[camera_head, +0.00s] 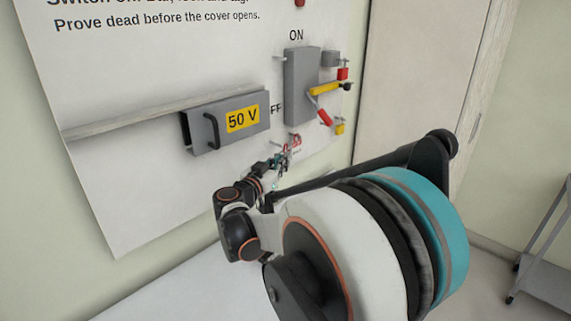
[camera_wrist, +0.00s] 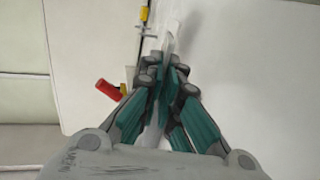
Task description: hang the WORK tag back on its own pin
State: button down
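My gripper (camera_head: 281,160) is low on the white panel, below the grey switch box. In the wrist view its teal-padded fingers (camera_wrist: 170,78) are drawn close together on a thin white piece, seen nearly edge-on, whose tip (camera_wrist: 169,40) sticks out beyond them. It looks like a tag, but no lettering on it can be read. Small red-and-white pieces (camera_head: 295,141) show just beyond the gripper in the head view; whether they hang on the panel or are held cannot be told. The WORK tag's own pin cannot be singled out.
The switch box (camera_head: 302,85) has a yellow lever (camera_head: 324,89), with red pieces (camera_head: 325,118) and a yellow piece (camera_head: 340,128) beside it. A grey 50 V cover (camera_head: 205,124) with a black handle juts out left. A red cylinder (camera_wrist: 108,90) lies left of my fingers. A trolley (camera_head: 545,270) stands right.

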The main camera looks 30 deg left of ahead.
jog(key=shift+w+a+f, duration=0.15)
jog(key=shift+w+a, duration=0.1)
jog(key=shift+a, duration=0.65)
jog(key=shift+w+a+f, duration=0.15)
jog(key=shift+w+a, duration=0.1)
jog(key=shift+a, duration=0.6)
jog(key=c, duration=1.7)
grip_release()
jog(key=shift+s, duration=0.1)
